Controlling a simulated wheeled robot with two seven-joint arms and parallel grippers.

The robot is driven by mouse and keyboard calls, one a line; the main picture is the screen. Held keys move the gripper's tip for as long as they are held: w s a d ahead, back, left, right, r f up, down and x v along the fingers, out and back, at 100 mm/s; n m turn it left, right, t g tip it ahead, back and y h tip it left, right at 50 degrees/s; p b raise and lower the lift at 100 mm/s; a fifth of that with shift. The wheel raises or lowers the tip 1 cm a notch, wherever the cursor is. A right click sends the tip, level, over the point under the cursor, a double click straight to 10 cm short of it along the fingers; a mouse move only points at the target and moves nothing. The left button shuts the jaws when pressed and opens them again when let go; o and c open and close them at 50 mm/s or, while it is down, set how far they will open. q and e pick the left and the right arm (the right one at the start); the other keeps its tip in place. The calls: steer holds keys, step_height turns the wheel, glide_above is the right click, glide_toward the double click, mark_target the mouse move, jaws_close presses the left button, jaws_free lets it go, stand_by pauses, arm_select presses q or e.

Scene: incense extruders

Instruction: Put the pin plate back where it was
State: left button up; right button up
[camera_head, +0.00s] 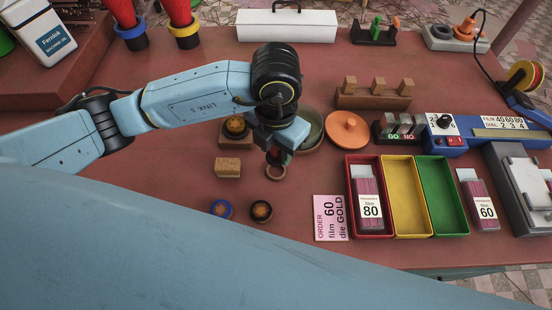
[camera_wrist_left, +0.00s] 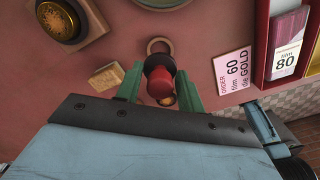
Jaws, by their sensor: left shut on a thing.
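My left gripper (camera_head: 279,156) points down over the middle of the table, just above a small round wooden ring (camera_head: 275,173). In the left wrist view, its green fingers (camera_wrist_left: 159,90) are shut on a small red-knobbed piece (camera_wrist_left: 160,84), which I take to be the pin plate. The piece has a dark red round part above the red knob in that view. Its underside is hidden. My right gripper is not in view.
A cork block (camera_head: 228,167) lies left of the ring. A blue disc (camera_head: 220,209) and a dark disc (camera_head: 261,211) lie in front. An order card (camera_head: 330,218) and coloured trays (camera_head: 406,205) are at right.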

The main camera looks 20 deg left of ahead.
mark_target(276, 160)
arm_select(q)
steer(key=shift+f, duration=2.25)
steer(key=shift+f+b, duration=0.6)
steer(key=shift+b, duration=0.1)
steer(key=o, duration=1)
steer(key=shift+o, duration=0.2)
steer(key=shift+r, duration=0.2)
steer(key=shift+r+p, duration=0.3)
steer(key=shift+p, duration=0.15)
step_height(276, 160, up, 12)
steer(key=shift+r+p, duration=0.15)
steer(key=shift+p, duration=0.3)
